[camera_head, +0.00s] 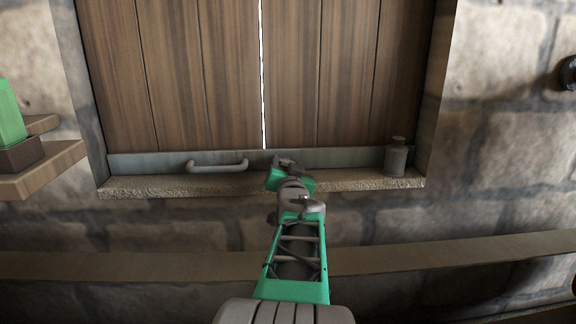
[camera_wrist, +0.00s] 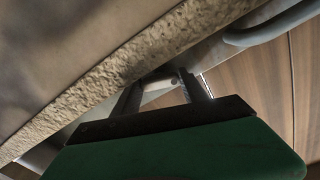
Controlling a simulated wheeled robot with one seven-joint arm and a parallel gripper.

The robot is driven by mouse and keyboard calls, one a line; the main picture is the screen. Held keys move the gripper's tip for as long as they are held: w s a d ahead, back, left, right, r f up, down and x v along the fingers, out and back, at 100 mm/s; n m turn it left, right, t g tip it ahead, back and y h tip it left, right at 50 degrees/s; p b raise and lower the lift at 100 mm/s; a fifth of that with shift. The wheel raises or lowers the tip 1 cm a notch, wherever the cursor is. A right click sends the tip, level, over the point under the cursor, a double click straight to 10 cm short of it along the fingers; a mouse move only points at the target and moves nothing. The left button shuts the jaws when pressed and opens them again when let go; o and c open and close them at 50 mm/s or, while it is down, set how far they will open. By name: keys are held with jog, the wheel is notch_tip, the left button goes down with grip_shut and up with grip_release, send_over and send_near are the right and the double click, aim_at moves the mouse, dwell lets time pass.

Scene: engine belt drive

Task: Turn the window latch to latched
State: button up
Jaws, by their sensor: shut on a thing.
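The window's wooden shutters (camera_head: 210,75) stand closed, with a thin bright gap between them. A grey metal rail (camera_head: 140,160) runs along their foot, with a bar handle (camera_head: 217,167) on it. My gripper (camera_head: 287,162) is at the rail near the foot of the gap, right of the handle, and hides most of what is there. In the wrist view my gripper (camera_wrist: 163,82) has its two dark fingers around a small pale piece (camera_wrist: 158,93), apparently the window latch, and is shut on it. Which way the latch is turned cannot be told.
The rough stone sill (camera_head: 150,187) lies just below the rail and close beside my fingers. A small grey jar-like object (camera_head: 396,157) stands on the sill's right end. A wooden shelf (camera_head: 55,170) with a green block (camera_head: 10,115) juts out at left.

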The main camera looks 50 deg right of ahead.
jog(key=shift+c, duration=1.4)
jog(key=n+b, duration=0.2)
jog(key=b, duration=0.1)
jog(key=shift+f, duration=0.35)
jog(key=shift+r+n+b, duration=0.1)
jog(key=shift+n+b, duration=0.4)
jog(key=shift+n, duration=0.1)
jog(key=shift+r+n, duration=0.25)
jog(key=shift+n, duration=0.05)
jog(key=o, duration=1.4)
